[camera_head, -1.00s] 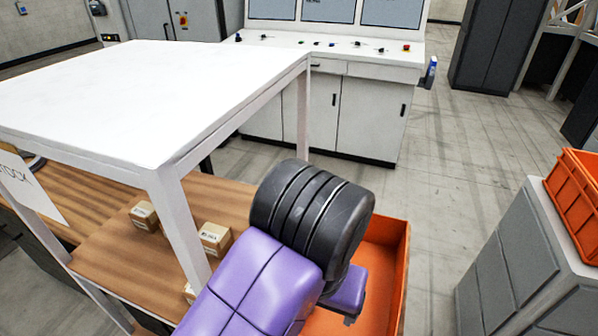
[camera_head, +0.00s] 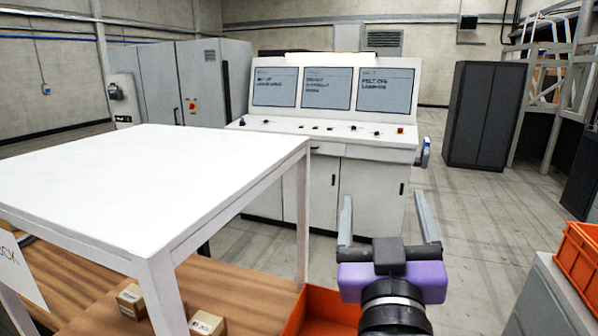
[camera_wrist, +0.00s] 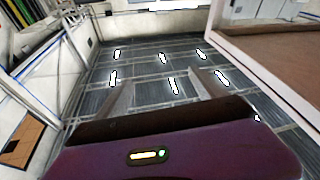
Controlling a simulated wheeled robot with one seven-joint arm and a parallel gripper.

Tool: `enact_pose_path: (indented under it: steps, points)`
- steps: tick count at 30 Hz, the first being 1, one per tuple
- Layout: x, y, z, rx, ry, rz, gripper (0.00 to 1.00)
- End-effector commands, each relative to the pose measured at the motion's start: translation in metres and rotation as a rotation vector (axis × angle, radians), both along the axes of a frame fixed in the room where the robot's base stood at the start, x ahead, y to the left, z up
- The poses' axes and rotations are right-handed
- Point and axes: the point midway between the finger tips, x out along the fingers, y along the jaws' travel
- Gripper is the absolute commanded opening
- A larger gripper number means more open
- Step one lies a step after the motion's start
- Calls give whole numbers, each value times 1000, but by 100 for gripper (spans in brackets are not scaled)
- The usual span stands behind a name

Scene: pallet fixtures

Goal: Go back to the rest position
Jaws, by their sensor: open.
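My gripper (camera_head: 388,222) is in the lower right middle of the head view, raised in front of the white control console. Its two grey fingers are spread wide with nothing between them. In the wrist view my gripper (camera_wrist: 168,95) shows its fingers apart, with only a dark surface marked by bright spots beyond them. My purple and black wrist is below the fingers in the head view. No object is held.
A white-topped table (camera_head: 150,190) stands at left, with small boxes (camera_head: 207,323) on a wooden shelf below. The console (camera_head: 330,170) is behind. An orange bin (camera_head: 322,312) lies below my arm; another orange crate (camera_head: 580,258) sits on a grey cabinet at right. Floor between is clear.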

Motion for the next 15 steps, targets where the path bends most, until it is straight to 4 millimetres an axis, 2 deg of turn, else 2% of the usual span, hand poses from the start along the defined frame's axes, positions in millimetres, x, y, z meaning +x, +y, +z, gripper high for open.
enact_pose_path:
  steps: [5,8,15]
  points:
    - [-24,9,-23,-135,-108,114,80]
    - [-40,13,-43,-185,-139,185,80]
    - [-90,12,-110,-236,-135,343,80]
